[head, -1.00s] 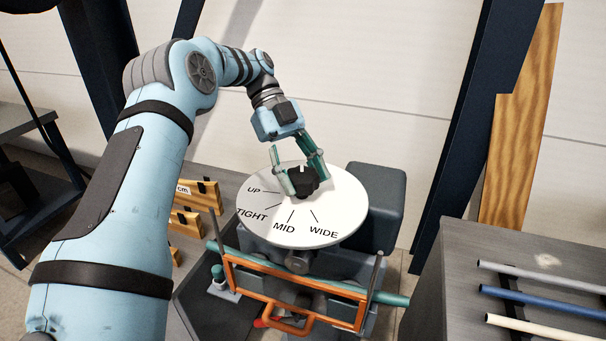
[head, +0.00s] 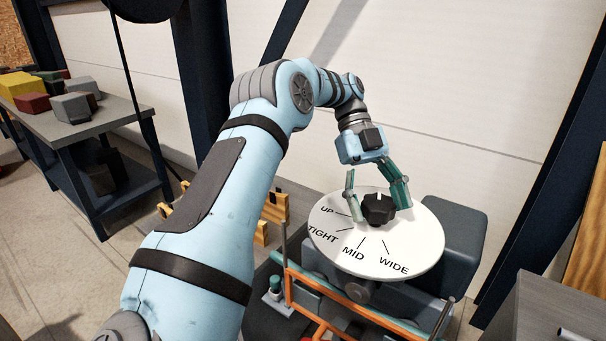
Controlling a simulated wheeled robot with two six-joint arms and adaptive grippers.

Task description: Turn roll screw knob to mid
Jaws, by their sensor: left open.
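The black roll screw knob (head: 378,210) sits at the middle of a round white dial (head: 420,248) marked UP, TIGHT, MID and WIDE. A small pale mark shows at the knob's far upper edge, away from the MID label; whether it is the pointer I cannot tell. My left gripper (head: 378,207) is above the dial with its green fingers spread, one on each side of the knob. It is open, and gaps show between the fingers and the knob. My right gripper is not in view.
An orange frame (head: 330,296) is in front of the dial, and a dark grey box (head: 462,232) is behind it to the right. A grey cabinet (head: 535,305) stands at lower right. A table (head: 95,118) with coloured blocks is at far left.

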